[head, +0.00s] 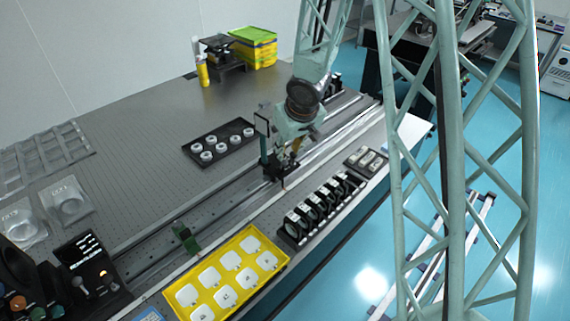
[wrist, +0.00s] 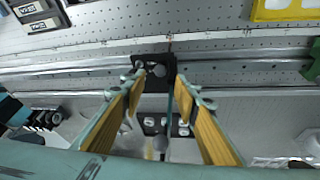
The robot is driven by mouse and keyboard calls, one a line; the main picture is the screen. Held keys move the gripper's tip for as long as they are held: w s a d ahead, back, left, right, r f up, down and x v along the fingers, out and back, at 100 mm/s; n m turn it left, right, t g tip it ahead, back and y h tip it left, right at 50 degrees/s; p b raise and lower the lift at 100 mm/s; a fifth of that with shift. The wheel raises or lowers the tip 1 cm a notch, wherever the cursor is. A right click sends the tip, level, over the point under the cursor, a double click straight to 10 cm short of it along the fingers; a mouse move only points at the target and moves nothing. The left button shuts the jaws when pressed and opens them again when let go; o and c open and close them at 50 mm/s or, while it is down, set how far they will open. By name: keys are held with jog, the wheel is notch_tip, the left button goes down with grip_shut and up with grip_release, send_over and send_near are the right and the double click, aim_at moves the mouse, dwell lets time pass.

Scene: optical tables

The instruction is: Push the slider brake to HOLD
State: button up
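My gripper (wrist: 158,82) is open in the wrist view, its two yellow-padded fingers apart. Between and just beyond the fingertips is a black slider (wrist: 152,86) on the rail, with a round grey part and a thin upright edge at its right side. I cannot pick out the brake lever or read any HOLD mark. I see nothing clearly gripped; contact with the slider cannot be told. In the head view my gripper (head: 284,162) is low over the rail (head: 225,205), beside the dark slider (head: 271,166), which it partly hides.
A green block (head: 185,237) sits on the rail to the left. A yellow tray (head: 183,292) of white pieces and a black rack (head: 292,233) of framed optics lie in front. A black tray (head: 213,158) of white rings lies behind. A control panel (head: 75,249) stands at lower left.

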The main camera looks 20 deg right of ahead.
aim_at(285, 161)
jog(key=shift+b+x, duration=2.6)
jog(key=shift+x, duration=1.45)
jog(key=c, duration=0.8)
jog(key=shift+w+a+r+g+p, duration=0.15)
jog(key=shift+r+g+p, duration=0.2)
jog(key=shift+p, duration=2)
jog(key=shift+c, duration=0.2)
jog(key=g+p, duration=0.1)
jog(key=p, duration=0.4)
jog(key=w+g+h+p, duration=0.1)
jog(key=p, duration=0.4)
jog(key=shift+a, duration=0.3)
jog(key=shift+w+a+g+h+p, duration=0.2)
jog(key=shift+w+g+h+p, duration=0.3)
jog(key=shift+p, duration=1.05)
jog(key=shift+w+a+n+g+h+p, duration=0.3)
jog(key=shift+w+g+h+p, duration=0.2)
jog(key=shift+g+p, duration=0.3)
